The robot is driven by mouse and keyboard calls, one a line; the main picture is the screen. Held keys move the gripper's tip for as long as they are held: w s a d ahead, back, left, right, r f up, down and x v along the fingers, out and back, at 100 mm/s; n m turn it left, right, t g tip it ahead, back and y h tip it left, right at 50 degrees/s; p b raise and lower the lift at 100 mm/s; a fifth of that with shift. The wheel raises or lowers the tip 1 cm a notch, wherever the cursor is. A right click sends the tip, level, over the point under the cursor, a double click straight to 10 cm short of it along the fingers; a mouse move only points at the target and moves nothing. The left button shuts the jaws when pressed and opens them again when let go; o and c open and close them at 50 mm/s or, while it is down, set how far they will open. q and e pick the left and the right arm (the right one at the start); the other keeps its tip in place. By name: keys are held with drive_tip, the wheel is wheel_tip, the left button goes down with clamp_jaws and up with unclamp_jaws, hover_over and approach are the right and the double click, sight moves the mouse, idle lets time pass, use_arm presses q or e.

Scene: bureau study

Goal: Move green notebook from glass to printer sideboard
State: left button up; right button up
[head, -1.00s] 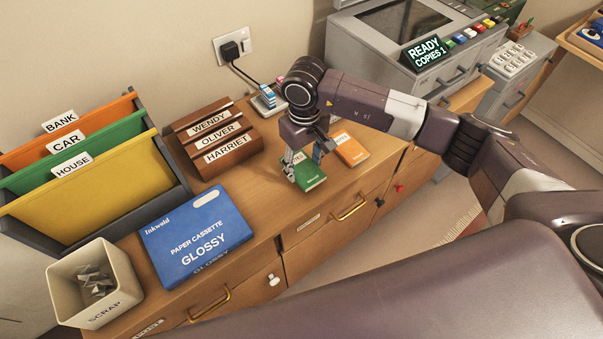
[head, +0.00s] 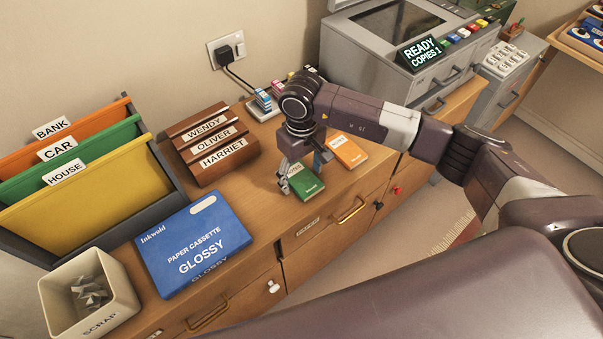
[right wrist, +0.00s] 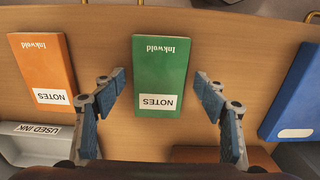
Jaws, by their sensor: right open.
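The green notebook (head: 307,183), labelled NOTES, lies flat on the wooden sideboard (head: 262,208). In the right wrist view the green notebook (right wrist: 160,72) lies between the fingers' lines, a little ahead of the tips. My right gripper (head: 300,175) is open and empty above the notebook's near end as the wrist sees it. In the right wrist view its fingers (right wrist: 158,88) stand apart, one on each side, with gaps to the notebook. My left gripper is not in view.
An orange notebook (head: 346,151) lies beside the green one. A blue paper cassette box (head: 193,243), a wooden name rack (head: 212,145), file folders (head: 75,180) and a scrap bin (head: 88,295) share the top. A grey copier (head: 400,60) stands at the back right.

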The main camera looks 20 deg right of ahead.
sight(302, 179)
drive_tip(key=shift+r, duration=0.15)
drive_tip(key=shift+w+r, duration=0.1)
drive_tip(key=shift+r, duration=0.15)
wheel_tip(302, 179, up, 12)
drive_tip(key=b, duration=0.2)
drive_tip(key=shift+f, duration=0.25)
drive_tip(key=shift+f, duration=0.1)
